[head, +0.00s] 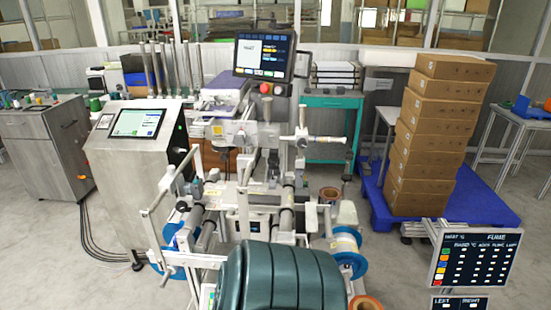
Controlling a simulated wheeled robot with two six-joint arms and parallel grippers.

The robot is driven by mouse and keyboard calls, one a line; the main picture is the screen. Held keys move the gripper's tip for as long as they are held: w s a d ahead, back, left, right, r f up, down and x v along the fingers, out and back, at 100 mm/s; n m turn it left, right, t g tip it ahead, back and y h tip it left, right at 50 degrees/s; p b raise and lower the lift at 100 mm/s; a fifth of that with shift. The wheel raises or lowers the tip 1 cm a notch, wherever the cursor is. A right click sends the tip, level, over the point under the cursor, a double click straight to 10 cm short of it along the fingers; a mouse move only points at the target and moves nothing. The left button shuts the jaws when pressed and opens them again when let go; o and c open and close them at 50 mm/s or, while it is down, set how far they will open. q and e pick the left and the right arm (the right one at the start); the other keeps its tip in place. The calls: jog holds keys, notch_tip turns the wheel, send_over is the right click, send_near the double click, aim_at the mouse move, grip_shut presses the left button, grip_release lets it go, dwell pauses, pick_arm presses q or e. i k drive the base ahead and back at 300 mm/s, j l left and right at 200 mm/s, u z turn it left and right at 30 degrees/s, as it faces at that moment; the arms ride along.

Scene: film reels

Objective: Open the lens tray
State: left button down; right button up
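I cannot pick out a lens tray for certain. A machine with rollers and metal arms (245,205) fills the middle of the head view. A flat purple-and-white unit (225,84) sits at its upper back; I cannot tell whether it is a tray or whether it opens. Blue-rimmed reels sit low on the machine, one at the right (347,254) and one at the left (178,240). A large dark teal ribbed form (285,275) covers the machine's lower front. Neither of my grippers can be made out.
A metal cabinet with a screen (138,125) stands left of the machine. A monitor (264,55) rises behind it. A teal cart (333,101) stands behind right. Stacked brown boxes (435,140) rest on a blue pallet (490,203). Grey floor is open at the left front.

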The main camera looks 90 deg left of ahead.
aim_at(272, 184)
jog(key=u, duration=2.75)
